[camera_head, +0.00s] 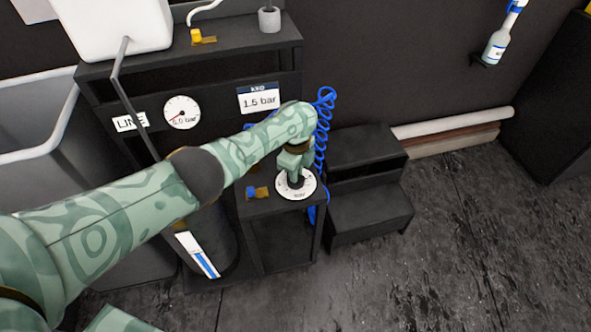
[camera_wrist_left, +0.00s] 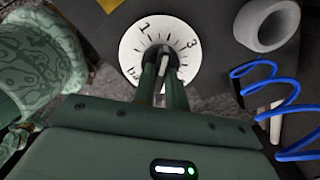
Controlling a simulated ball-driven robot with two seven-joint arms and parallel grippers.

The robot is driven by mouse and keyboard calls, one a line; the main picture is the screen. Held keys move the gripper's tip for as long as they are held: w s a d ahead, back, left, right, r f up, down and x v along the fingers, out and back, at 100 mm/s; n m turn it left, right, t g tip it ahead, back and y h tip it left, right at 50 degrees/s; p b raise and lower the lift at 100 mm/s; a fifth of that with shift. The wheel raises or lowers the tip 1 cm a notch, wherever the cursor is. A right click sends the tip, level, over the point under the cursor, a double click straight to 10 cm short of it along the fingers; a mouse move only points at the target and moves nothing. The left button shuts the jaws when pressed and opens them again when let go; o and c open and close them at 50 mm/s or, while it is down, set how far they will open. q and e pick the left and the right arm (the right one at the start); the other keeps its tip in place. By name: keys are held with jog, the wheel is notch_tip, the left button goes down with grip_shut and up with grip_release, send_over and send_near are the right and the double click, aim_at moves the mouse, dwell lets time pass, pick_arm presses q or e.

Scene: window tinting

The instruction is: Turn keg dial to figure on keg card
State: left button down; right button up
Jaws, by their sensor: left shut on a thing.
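The keg dial (camera_head: 308,186) is a round white disc with a dark knob in its middle, on a low black stand. In the left wrist view the dial face (camera_wrist_left: 135,46) shows tick marks and figures, among them 1 and 3. My left gripper (camera_head: 295,172) reaches down over the dial from above. Its fingers (camera_wrist_left: 161,62) are shut on the knob and hide part of the face; the exact setting is not readable. The keg card (camera_head: 259,99) on the black rack reads 1.5 bar. My right gripper is not in view.
A gauge (camera_head: 182,111) beside a LINE label (camera_head: 130,122) is on the rack. A coiled blue hose (camera_head: 324,125) hangs right beside the dial. A small blue valve handle (camera_head: 251,192) is left of it. Black steps (camera_head: 368,208) stand to the right, with open floor beyond.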

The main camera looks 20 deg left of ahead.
pick_arm(q)
jog(key=shift+n, duration=1.3)
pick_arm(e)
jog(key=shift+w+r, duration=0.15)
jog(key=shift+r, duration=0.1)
pick_arm(q)
jog(key=c, duration=1.4)
grip_release()
jog(key=shift+c, duration=0.2)
